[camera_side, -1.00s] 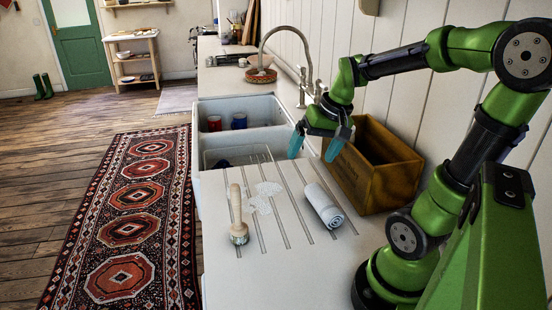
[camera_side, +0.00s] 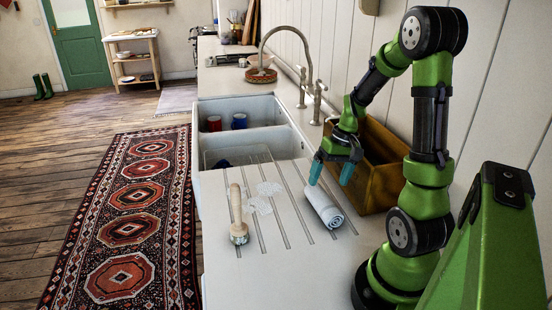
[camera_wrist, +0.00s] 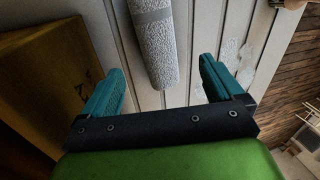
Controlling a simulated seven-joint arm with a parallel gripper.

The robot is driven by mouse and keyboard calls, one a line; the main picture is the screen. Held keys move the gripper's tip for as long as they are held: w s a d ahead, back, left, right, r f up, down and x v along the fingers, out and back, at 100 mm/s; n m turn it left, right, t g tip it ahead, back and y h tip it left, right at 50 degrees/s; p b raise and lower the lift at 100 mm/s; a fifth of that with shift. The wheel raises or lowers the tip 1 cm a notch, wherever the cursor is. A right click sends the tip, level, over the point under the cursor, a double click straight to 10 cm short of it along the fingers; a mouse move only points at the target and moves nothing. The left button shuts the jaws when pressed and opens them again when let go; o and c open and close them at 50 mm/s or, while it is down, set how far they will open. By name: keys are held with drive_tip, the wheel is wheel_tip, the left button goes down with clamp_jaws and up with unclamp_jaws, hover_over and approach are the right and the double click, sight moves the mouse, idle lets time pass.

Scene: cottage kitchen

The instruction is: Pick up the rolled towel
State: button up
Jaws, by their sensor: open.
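The rolled towel (camera_side: 324,206) is a light grey-white roll lying on the grooved drainboard, beside the wooden box. It also shows at the top of the wrist view (camera_wrist: 153,42), lying ahead of the gap between my fingers. My gripper (camera_side: 331,173) is open, with its teal fingertips above the far end of the towel in the side view. In the wrist view my gripper (camera_wrist: 160,85) has its two fingers wide apart with nothing between them. The fingers appear apart from the towel; the exact height above it is hard to tell.
The wooden box (camera_side: 384,186) stands close to the right of the towel and my gripper. The sink (camera_side: 245,122) and tap lie beyond.

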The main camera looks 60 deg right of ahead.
sight(325, 194)
drive_tip(key=shift+d+x, duration=0.2)
drive_tip(key=shift+x, duration=3.3)
drive_tip(key=shift+s, duration=0.1)
drive_tip(key=c, duration=1.1)
drive_tip(key=shift+c, duration=0.2)
wheel_tip(325, 194, up, 10)
